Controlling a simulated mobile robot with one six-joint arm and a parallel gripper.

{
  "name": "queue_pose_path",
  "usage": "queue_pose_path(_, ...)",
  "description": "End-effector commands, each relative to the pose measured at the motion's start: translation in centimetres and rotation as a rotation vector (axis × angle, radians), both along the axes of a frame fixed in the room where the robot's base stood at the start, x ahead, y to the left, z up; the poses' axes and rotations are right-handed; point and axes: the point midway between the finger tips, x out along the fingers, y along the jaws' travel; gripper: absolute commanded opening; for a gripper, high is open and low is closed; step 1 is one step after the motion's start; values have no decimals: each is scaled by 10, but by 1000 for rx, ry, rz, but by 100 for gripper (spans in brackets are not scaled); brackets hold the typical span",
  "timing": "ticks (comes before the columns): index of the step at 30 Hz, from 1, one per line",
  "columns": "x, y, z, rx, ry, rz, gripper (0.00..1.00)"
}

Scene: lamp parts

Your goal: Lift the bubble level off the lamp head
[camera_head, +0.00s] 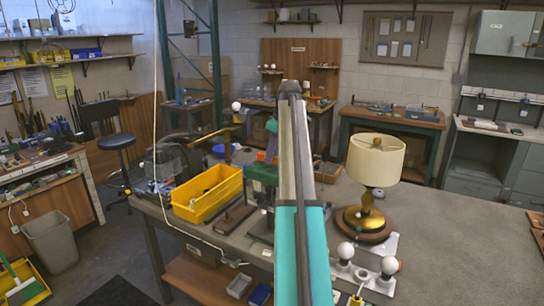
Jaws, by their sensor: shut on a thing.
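My arm rises through the middle of the view, teal below and grey above. Its end and my gripper cannot be made out, so I cannot see the jaws or anything between them. A brass-coloured lamp piece (214,135) stands left of my arm, above the bench, with a white bulb (236,106) over it. It may be the lamp head, but it is small. I cannot make out the bubble level. A lamp with a cream shade (375,160) and a round brass base (363,224) stands right of my arm.
A yellow bin (207,194) sits on the grey workbench (465,235) left of my arm. A green tool (262,173) is close beside the arm. White bulbs in sockets (345,251) stand at front right. The bench's right part is clear.

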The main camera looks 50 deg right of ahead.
Motion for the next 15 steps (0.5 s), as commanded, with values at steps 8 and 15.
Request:
queue_pose_path(8, 0, 0, 15, 0, 0, 0, 0)
queue_pose_path(15, 0, 0, 17, 0, 0, 0, 0)
